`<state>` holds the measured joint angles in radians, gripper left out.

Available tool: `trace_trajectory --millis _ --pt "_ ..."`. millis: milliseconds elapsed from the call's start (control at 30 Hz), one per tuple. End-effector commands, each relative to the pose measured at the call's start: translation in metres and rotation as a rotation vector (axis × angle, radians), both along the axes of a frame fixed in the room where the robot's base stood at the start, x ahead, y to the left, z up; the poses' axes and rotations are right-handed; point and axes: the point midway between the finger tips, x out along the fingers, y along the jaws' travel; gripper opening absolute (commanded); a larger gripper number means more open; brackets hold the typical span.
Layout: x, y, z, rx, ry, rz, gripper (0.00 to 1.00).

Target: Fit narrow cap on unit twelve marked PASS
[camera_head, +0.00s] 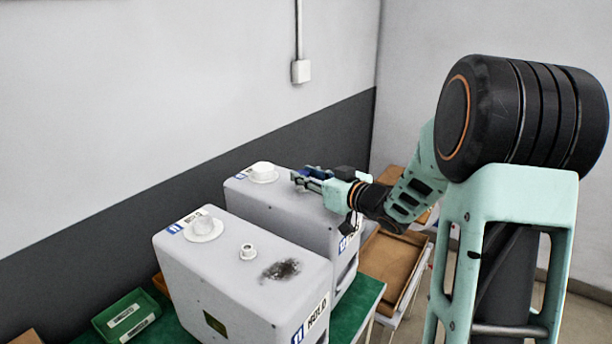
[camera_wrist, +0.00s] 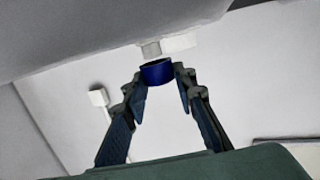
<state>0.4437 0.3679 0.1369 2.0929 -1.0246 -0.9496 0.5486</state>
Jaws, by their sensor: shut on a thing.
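The rear grey pump unit (camera_head: 270,208) has a wide white cap or port (camera_head: 263,172) on its top. Its front label (camera_head: 347,242) is partly covered and too small to read surely. My gripper (camera_head: 302,178) is over the right part of this unit's top. In the wrist view my gripper (camera_wrist: 160,82) is shut on a dark blue cap (camera_wrist: 157,74). The cap is right by a narrow pale port (camera_wrist: 150,49), nearly in line with it; I cannot tell whether they touch. A white block-like part (camera_wrist: 180,42) is beside the port.
The front grey unit (camera_head: 225,270), labelled HOLD (camera_head: 316,311), has a wide white port (camera_head: 204,226), a narrow port (camera_head: 248,251) and a dark stain (camera_head: 281,269). A green bin (camera_head: 127,315) is at lower left. A brown tray (camera_head: 390,265) is behind, at right.

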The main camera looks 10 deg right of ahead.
Motion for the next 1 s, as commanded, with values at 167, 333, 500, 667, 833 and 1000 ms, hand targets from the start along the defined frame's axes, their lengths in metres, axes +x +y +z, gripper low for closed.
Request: trace_trajectory --millis 167,333,500,667,833,1000 --pt "0.000 0.000 -0.001 0.000 0.000 0.000 0.17" --pt "0.000 0.000 -0.005 0.000 0.000 0.000 0.17" --pt "0.000 0.000 -0.009 0.000 0.000 0.000 0.17" --pt "0.000 0.000 -0.013 0.000 0.000 0.000 0.17" --pt "0.000 0.000 -0.014 0.000 0.000 0.000 0.17" --pt "0.000 0.000 -0.013 0.000 0.000 0.000 0.17"
